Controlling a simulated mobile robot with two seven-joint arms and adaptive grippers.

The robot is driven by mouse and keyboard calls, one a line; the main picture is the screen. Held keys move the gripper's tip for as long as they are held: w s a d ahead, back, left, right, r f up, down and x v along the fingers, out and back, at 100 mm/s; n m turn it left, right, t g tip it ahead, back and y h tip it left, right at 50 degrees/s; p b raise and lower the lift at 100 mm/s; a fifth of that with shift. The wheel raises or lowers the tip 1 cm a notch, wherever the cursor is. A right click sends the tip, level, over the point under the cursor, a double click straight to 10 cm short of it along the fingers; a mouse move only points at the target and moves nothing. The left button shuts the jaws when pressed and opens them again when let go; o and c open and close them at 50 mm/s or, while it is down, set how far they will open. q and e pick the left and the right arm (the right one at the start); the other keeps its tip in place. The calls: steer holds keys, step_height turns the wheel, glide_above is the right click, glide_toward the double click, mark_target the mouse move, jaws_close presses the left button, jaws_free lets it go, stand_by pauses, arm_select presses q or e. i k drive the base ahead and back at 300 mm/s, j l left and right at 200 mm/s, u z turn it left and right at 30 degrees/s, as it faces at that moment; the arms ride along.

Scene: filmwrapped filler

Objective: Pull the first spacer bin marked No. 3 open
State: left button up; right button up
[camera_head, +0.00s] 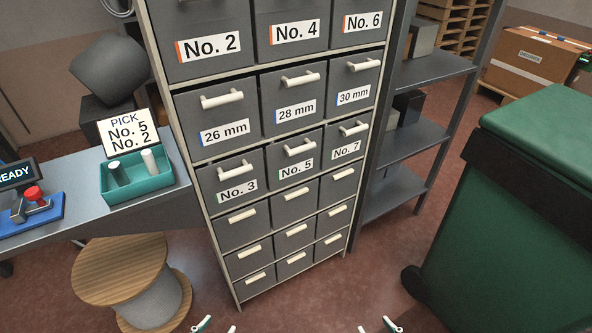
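The grey bin marked No. 3 (222,200) is in the left column of the tall bin cabinet (197,168), in the row below the 26 mm bin. It looks shut, with a white bar handle (236,171) above its label. My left gripper (217,326) shows only its fingertips at the bottom edge, well below the bin and apart from it. My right gripper (377,327) also shows only its fingertips at the bottom edge, further right. Both pairs of tips are spread with nothing visible between them.
Bins No. 5 (283,174) and No. 7 (332,157) share the row. A bench (150,205) with a teal tray (152,184) and a cable spool (145,300) stand left. A green wheeled bin (500,240) stands right. Floor before the cabinet is clear.

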mark_target(228, 183)
steer(key=i+j+u, duration=0.15)
steer(key=u, duration=0.35)
steer(key=i+u, duration=0.3)
steer(key=u, duration=0.2)
